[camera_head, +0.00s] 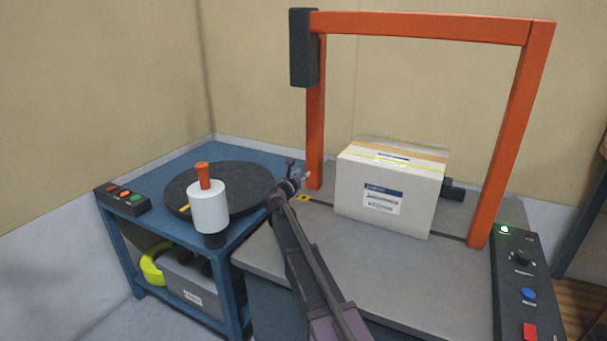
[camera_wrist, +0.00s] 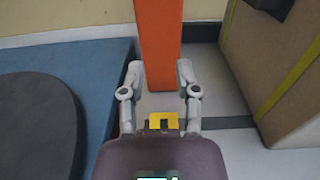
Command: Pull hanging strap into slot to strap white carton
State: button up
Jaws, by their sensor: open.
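The white carton (camera_head: 388,200) stands upright on the grey machine top under the orange arch (camera_head: 420,27). A thin yellow-green strap line runs across its top, and a yellow-green band (camera_wrist: 291,81) runs along its side in the wrist view. I cannot make out a loose hanging strap end. A yellow plate (camera_head: 303,197) with a dark slot lies by the foot of the left orange post; it also shows in the wrist view (camera_wrist: 156,119). My gripper (camera_wrist: 160,70) is open and empty, its fingers apart in front of the post, above the plate. It also shows in the head view (camera_head: 301,179).
A blue table (camera_head: 170,165) at left holds a black round plate (camera_head: 180,183), a white canister with an orange top (camera_head: 208,206) and a button box (camera_head: 124,198). A control panel (camera_head: 522,285) is at right. The machine top's front (camera_head: 400,268) is clear.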

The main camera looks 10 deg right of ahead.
jog(key=v, duration=1)
jog(key=shift+s, duration=0.15)
jog(key=shift+a+r, duration=0.1)
